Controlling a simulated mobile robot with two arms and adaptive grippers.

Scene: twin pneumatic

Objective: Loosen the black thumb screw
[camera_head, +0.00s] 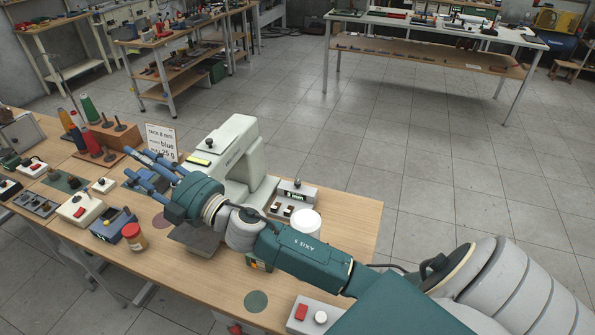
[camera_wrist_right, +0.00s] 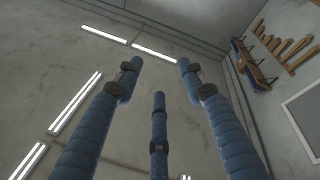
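A small black knob (camera_head: 210,143), which may be the black thumb screw, stands on the pale grey sewing machine (camera_head: 238,135) on the wooden table. Another dark knob (camera_head: 297,183) sits on a grey box right of the machine; I cannot tell for certain which is the thumb screw. My right gripper (camera_head: 142,165) reaches across in front of the machine, its fingers left of it and apart from both knobs. In the right wrist view its blue fingers (camera_wrist_right: 158,83) are spread with nothing between them, facing wall and ceiling. My left gripper is not in view.
Thread spools (camera_head: 89,109), a printed card (camera_head: 161,141), a jar (camera_head: 134,236) and several switch boxes crowd the table's left part. A box with red and white buttons (camera_head: 309,315) stands at the front. The table's right edge is fairly clear.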

